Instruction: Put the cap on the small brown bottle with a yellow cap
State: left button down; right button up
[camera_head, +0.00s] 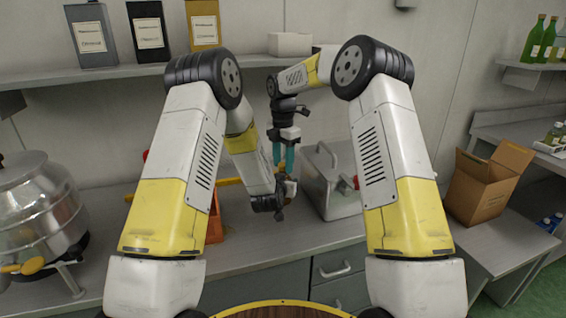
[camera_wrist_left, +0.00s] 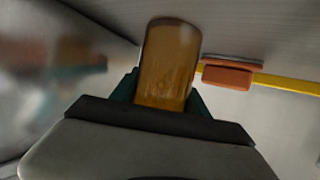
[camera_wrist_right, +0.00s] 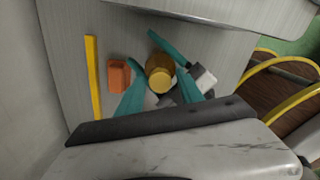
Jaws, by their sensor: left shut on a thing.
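My left gripper (camera_wrist_left: 165,92) is shut on the brown bottle (camera_wrist_left: 168,65), which stands between its teal fingers in the left wrist view. In the right wrist view the brown bottle (camera_wrist_right: 158,61) appears with a round yellow cap (camera_wrist_right: 160,79) at its near end. I cannot tell whether the cap is seated. My right gripper (camera_wrist_right: 156,72) points down over it, fingers apart on either side of the cap, with no clear contact. In the head view my right gripper (camera_head: 284,156) is just above my left gripper (camera_head: 282,195); the bottle is mostly hidden there.
An orange block (camera_wrist_right: 118,76) and a yellow bar (camera_wrist_right: 93,75) are near the bottle. A metal box (camera_head: 330,185) stands right of the grippers, a steel vessel (camera_head: 40,210) at far left. A cardboard box (camera_head: 485,185) is on the right. A shelf with tins is above.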

jog(key=shift+r, duration=0.1)
jog(key=shift+r, duration=2.2)
jog(key=shift+o, duration=0.4)
jog(key=o, duration=0.5)
notch_tip(320, 180, up, 12)
